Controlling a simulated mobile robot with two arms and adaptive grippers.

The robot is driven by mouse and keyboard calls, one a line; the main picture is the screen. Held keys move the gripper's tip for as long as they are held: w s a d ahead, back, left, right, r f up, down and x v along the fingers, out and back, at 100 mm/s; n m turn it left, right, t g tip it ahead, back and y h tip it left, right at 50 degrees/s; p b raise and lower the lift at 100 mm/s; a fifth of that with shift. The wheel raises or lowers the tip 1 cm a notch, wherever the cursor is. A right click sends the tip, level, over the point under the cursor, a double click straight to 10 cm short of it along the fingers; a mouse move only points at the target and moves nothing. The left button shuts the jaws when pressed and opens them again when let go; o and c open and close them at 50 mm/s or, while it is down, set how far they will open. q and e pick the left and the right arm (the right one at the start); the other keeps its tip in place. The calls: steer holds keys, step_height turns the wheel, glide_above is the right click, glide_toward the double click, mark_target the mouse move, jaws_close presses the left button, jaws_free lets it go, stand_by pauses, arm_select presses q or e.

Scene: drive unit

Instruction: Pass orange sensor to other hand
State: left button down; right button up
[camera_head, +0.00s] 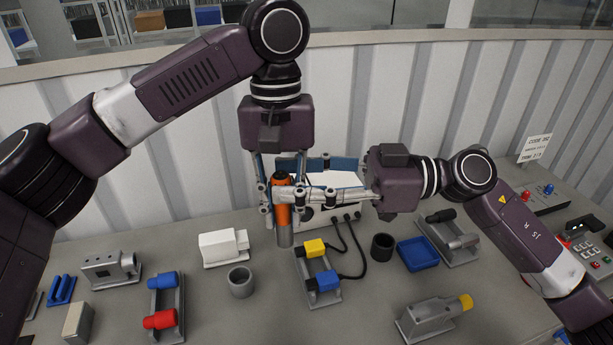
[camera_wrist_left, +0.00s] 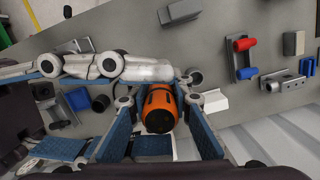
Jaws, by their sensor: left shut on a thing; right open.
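The orange sensor (camera_head: 283,212), an orange cylinder with a dark end and a grey lower part, hangs upright above the table in the head view. My left gripper (camera_head: 281,205) points down from above and is shut on it. The left wrist view shows the sensor (camera_wrist_left: 160,107) between the blue-padded fingers (camera_wrist_left: 158,120). My right gripper (camera_head: 292,190) is open and comes in sideways from the right, its fingers reaching up to the sensor. I cannot tell whether they touch it; the far finger is partly hidden.
Below stand a grey cup (camera_head: 240,284), a white block (camera_head: 222,248), a holder with yellow and blue plugs (camera_head: 318,272), a dark cup (camera_head: 382,247) and a blue tray (camera_head: 418,254). A white device (camera_head: 318,217) with cables is close behind the grippers. A ribbed wall rises at the back.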

jaws_close()
arm_select(q)
steer(key=c, duration=1.7)
jaws_free()
steer(key=shift+o, duration=0.2)
arm_select(e)
steer(key=shift+s, duration=0.1)
arm_select(q)
steer(key=shift+d, duration=0.15)
